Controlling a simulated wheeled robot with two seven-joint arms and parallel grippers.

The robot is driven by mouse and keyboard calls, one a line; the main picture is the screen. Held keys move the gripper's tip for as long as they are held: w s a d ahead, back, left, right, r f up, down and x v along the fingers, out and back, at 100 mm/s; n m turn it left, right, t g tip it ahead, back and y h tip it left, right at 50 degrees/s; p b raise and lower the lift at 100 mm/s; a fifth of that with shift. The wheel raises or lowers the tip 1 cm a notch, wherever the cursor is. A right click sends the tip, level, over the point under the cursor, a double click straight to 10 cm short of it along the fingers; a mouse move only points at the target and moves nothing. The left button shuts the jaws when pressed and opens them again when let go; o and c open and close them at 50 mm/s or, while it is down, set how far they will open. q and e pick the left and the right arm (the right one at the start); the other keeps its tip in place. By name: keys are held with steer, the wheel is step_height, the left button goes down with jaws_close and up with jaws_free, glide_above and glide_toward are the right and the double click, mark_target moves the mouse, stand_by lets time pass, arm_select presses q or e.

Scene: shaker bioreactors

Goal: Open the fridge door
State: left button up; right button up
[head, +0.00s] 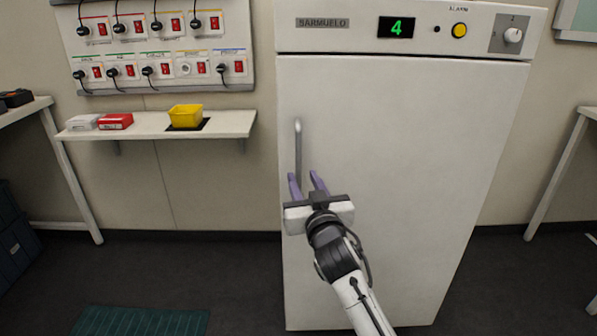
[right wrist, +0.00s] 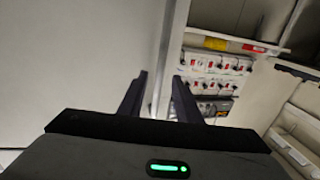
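The white fridge (head: 400,150) stands upright with its door (head: 390,110) shut. A vertical grey metal handle (head: 298,145) is on the door's left side. My right gripper (head: 305,177) is in front of the handle's lower part, with its two purple fingers open and pointing at it. In the right wrist view the open dark fingers (right wrist: 160,80) have a pale upright bar (right wrist: 164,60) between their tips, which looks like the handle. I see no contact, and the depth between fingers and handle is hard to tell. My left gripper is not in view.
A wall shelf (head: 220,124) left of the fridge carries a yellow bin (head: 186,115) and a red box (head: 115,121). Above it hangs a panel of switches and plugs (head: 155,45). A table leg (head: 560,175) stands at right. The dark floor left of the fridge is mostly open, with a green mat (head: 140,322).

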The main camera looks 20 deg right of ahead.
mark_target(299, 170)
steer(key=w, duration=0.6)
steer(key=shift+d+b, duration=0.25)
steer(key=shift+b, duration=0.15)
jaws_close()
